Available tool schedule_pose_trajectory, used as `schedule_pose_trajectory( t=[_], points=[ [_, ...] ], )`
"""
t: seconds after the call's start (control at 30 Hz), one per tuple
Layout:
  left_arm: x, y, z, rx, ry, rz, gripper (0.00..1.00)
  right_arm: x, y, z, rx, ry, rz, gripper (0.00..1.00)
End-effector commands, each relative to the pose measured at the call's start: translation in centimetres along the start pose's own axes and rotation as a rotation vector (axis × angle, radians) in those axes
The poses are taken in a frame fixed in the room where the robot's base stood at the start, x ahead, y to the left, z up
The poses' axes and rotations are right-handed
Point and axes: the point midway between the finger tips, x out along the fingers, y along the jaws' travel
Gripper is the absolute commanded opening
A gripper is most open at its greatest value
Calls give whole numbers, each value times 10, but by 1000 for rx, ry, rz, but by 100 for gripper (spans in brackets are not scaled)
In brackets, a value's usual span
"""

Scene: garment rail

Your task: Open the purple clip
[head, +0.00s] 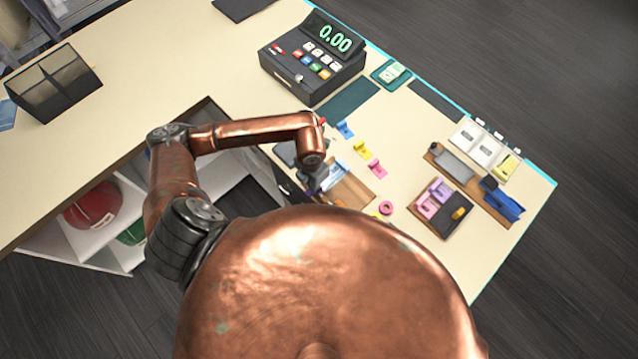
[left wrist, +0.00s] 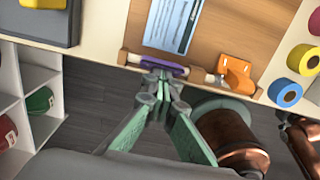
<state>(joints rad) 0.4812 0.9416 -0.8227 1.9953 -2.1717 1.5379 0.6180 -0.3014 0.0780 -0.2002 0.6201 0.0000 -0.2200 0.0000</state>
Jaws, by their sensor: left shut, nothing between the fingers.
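The purple clip (left wrist: 163,65) sits on a light rail (left wrist: 197,75) along the front edge of a wooden board, in the left wrist view. A printed blue-white card (left wrist: 174,22) lies on the board just beyond it. My left gripper (left wrist: 162,78) is shut and empty, with its tips right at the near side of the clip; I cannot tell whether they touch. In the head view my left gripper (head: 314,186) is partly hidden at the counter's front edge, and I cannot make out this clip there. My right gripper is not in view.
An orange clip (left wrist: 236,75) sits on the same rail to the right. Tape rolls, including a blue one (left wrist: 285,93), stand further right. In the head view, a cash register (head: 312,62) and a dark tray (head: 440,207) of pink and purple pieces stand on the counter.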

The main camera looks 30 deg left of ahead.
Motion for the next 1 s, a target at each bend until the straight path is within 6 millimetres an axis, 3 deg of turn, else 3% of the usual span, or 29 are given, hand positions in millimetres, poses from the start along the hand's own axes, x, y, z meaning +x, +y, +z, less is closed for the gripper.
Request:
schedule_pose_trajectory(
  t=[0.03,1.0],
  points=[
    [7,1,-14,0,35,5,0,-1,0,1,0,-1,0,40],
    [-72,0,-16,4,18,3,0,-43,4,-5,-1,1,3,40]
  ],
)
